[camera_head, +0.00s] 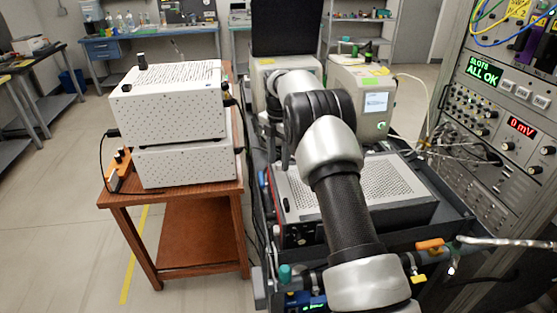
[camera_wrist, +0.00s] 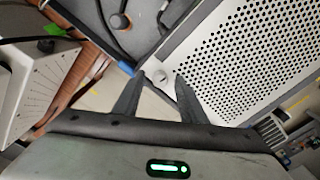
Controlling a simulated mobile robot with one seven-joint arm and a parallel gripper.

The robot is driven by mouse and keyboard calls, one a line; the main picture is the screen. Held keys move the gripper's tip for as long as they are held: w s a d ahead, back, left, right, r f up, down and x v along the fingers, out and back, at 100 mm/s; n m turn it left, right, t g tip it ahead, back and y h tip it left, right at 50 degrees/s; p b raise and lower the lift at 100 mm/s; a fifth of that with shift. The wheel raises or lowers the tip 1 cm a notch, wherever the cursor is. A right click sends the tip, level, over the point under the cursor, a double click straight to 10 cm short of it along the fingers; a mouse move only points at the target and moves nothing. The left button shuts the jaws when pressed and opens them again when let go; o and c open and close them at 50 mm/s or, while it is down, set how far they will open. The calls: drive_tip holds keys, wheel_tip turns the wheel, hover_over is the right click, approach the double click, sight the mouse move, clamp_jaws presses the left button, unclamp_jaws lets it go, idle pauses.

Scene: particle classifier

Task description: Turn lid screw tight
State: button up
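The perforated metal lid (camera_head: 385,180) tops the grey instrument under my arm; it also fills the upper right of the wrist view (camera_wrist: 250,60). A small round pale screw (camera_wrist: 160,76) sits at the lid's corner in the wrist view. My gripper (camera_wrist: 161,88) is open, with its two dark fingers apart and the screw showing between their tips. I cannot tell whether either finger touches the screw. How far the screw is turned in cannot be told. In the head view my arm hides much of the lid, and the screw cannot be made out.
Two stacked white boxes (camera_head: 168,110) stand on a wooden table (camera_head: 190,188) to the left. Behind my arm is a beige unit with a small screen (camera_head: 362,95). A tall instrument rack (camera_head: 490,120) with cables stands at right.

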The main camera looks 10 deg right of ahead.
clamp_jaws()
